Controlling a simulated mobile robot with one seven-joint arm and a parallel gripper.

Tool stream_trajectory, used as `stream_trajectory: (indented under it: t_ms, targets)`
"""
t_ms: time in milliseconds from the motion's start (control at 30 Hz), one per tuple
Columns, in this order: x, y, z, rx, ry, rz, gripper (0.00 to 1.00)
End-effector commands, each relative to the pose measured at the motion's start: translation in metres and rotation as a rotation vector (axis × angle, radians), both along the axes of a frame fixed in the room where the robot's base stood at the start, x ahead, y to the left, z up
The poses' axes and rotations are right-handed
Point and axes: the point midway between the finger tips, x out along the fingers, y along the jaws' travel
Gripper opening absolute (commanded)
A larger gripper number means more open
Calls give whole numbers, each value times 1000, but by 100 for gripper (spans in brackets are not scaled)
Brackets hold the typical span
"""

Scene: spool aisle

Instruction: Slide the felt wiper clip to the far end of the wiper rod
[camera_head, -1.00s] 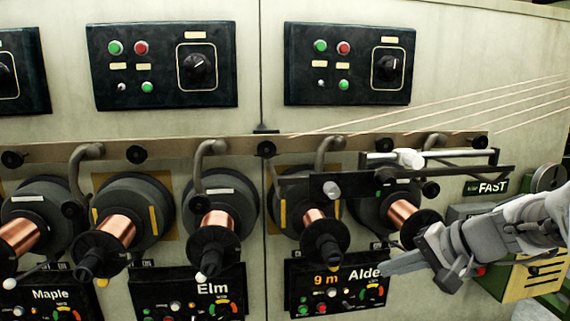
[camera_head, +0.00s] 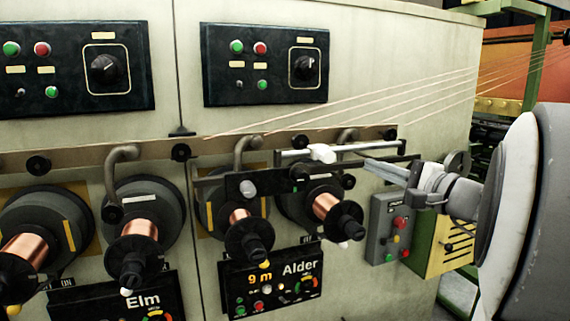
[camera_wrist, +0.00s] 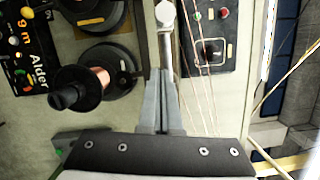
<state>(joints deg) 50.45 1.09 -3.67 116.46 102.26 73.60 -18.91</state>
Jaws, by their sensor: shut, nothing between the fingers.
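The felt wiper clip (camera_head: 322,152) is a small white block on the wiper rod (camera_head: 352,148), a pale bar above the Alder spools. It sits left of the rod's middle in the head view. In the wrist view the clip (camera_wrist: 165,13) is at the top, with the rod (camera_wrist: 168,50) running down from it toward the fingers. My gripper (camera_head: 369,163) is shut and empty, its fingertips near the right part of the rod and right of the clip. In the wrist view the gripper (camera_wrist: 161,73) is apart from the clip; whether it touches the rod I cannot tell.
A black bracket (camera_head: 242,187) with knobs lies below the rod. Copper spools (camera_head: 326,206) project from the machine beneath it. Thin wires (camera_head: 400,95) run above the rod to the right. A grey button box (camera_head: 390,228) is below my gripper.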

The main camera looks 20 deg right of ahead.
Motion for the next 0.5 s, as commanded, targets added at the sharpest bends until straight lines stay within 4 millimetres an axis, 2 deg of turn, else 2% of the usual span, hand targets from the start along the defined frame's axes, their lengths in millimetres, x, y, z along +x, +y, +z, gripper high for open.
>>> stream_trajectory:
  t_ms: [167,300,500]
  targets:
    - [37,11,4,2,2,3,0]
    - [34,33,9,-1,0,1,0]
    - [33,48,9,0,2,0,0]
